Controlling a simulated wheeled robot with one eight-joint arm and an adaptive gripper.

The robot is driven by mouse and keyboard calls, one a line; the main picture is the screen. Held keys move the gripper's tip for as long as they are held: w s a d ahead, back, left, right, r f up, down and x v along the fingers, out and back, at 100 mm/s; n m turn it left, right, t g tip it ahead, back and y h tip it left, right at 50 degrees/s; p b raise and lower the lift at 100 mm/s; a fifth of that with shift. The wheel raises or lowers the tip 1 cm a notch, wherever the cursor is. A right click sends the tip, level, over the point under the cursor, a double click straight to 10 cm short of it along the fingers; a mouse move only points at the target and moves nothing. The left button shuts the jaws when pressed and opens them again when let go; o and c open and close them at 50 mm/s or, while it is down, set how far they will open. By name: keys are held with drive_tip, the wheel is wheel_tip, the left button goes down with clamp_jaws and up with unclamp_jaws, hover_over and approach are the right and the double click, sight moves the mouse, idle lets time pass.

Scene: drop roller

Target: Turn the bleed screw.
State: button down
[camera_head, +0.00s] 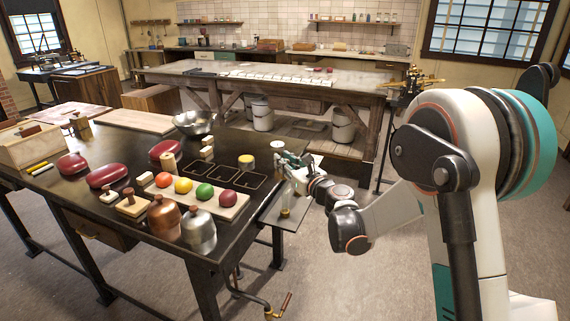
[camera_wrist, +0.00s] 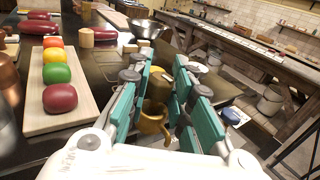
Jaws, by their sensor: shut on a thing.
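My gripper (camera_head: 291,160) is at the right edge of the dark table, above a small side shelf (camera_head: 284,217). In the wrist view its teal-padded fingers (camera_wrist: 162,78) stand on both sides of a brass-coloured piece (camera_wrist: 152,118), which looks like the bleed screw. The gripper is shut on it, though the contact itself is largely hidden by the fingers. The turn of the screw cannot be read from these views.
A pale board (camera_head: 235,205) with coloured balls lies left of my gripper. Metal bells (camera_head: 198,230), red rounded pieces (camera_head: 107,176) and a steel bowl (camera_head: 194,122) also stand on the table. A crank (camera_head: 277,307) hangs below the front edge.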

drive_tip(key=n+g+y, duration=0.4)
drive_tip(key=g, duration=0.1)
drive_tip(key=shift+d+n+y, duration=0.1)
drive_tip(key=shift+n+y, duration=0.2)
drive_tip(key=shift+y, duration=0.1)
drive_tip(key=n+g+y, duration=0.1)
drive_tip(key=n+g, duration=0.1)
drive_tip(key=n+g+y, duration=0.1)
drive_tip(key=g, duration=0.2)
drive_tip(key=shift+w+n+g, duration=0.1)
drive_tip(key=shift+n+g, duration=0.2)
drive_tip(key=shift+n, duration=0.1)
drive_tip(key=n+g, duration=0.3)
drive_tip(key=g, duration=0.2)
drive_tip(key=shift+g+y+p, duration=0.3)
drive_tip(key=shift+p, duration=0.05)
drive_tip(key=shift+n+g+h+p, duration=0.5)
drive_tip(key=shift+n+g+h, duration=0.2)
drive_tip(key=shift+n+g, duration=1.65)
drive_tip(key=shift+g, duration=0.75)
drive_tip(key=c, duration=1.4)
unclamp_jaws()
drive_tip(key=shift+c, duration=0.2)
